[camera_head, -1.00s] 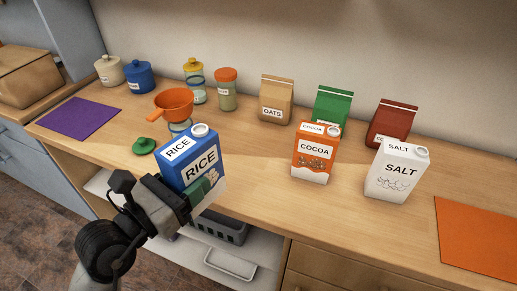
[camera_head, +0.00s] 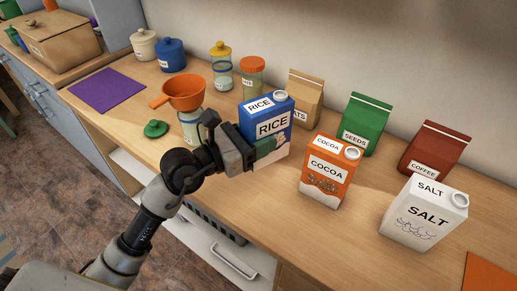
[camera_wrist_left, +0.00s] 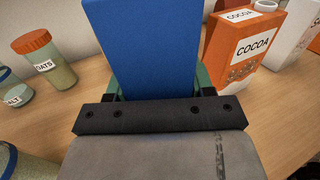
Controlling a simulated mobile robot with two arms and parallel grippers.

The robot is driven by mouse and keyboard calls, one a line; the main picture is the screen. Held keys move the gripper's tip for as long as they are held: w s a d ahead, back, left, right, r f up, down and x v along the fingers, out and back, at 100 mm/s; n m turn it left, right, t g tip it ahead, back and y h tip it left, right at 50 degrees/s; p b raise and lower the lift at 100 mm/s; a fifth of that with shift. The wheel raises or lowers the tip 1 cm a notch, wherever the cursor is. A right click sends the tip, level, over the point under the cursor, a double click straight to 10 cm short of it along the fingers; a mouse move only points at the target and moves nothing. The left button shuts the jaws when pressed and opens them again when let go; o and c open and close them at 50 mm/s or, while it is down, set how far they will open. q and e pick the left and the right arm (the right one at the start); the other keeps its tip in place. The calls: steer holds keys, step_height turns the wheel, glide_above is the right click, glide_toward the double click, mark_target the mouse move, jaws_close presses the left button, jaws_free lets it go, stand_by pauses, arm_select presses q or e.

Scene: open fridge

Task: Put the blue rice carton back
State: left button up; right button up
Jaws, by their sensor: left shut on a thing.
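The blue rice carton (camera_head: 272,118) is upright in my left gripper (camera_head: 262,148), left of the orange cocoa carton (camera_head: 328,170) and in front of the tan oats bag (camera_head: 305,97). The gripper is shut on the carton's lower part, and its green finger pads show at the carton's sides. I cannot tell whether the carton's base touches the wooden counter. In the left wrist view, the carton's plain blue back (camera_wrist_left: 155,45) fills the middle, with the cocoa carton apart on its right. The white salt carton (camera_head: 424,213) stands right of the cocoa. My right gripper is not in view.
A green seeds bag (camera_head: 364,124) and a red coffee bag (camera_head: 435,150) stand behind the cartons. An orange funnel (camera_head: 184,92) on a jar, a green lid (camera_head: 156,129) and a purple mat (camera_head: 107,90) lie left. Bare counter (camera_head: 270,200) shows in front.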

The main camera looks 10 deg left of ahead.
arm_select(q)
steer(key=shift+w+a+f, duration=0.15)
steer(key=shift+w+f, duration=0.15)
steer(key=shift+w, duration=0.2)
steer(key=shift+w+a+f, duration=0.15)
steer(key=shift+w+f, duration=0.1)
steer(key=shift+w, duration=0.2)
steer(key=shift+w+a+f, duration=0.1)
steer(key=shift+f, duration=0.1)
steer(key=shift+f+b, duration=0.75)
steer(key=shift+f, duration=1.1)
steer(key=shift+f, duration=0.2)
steer(key=o, duration=1.2)
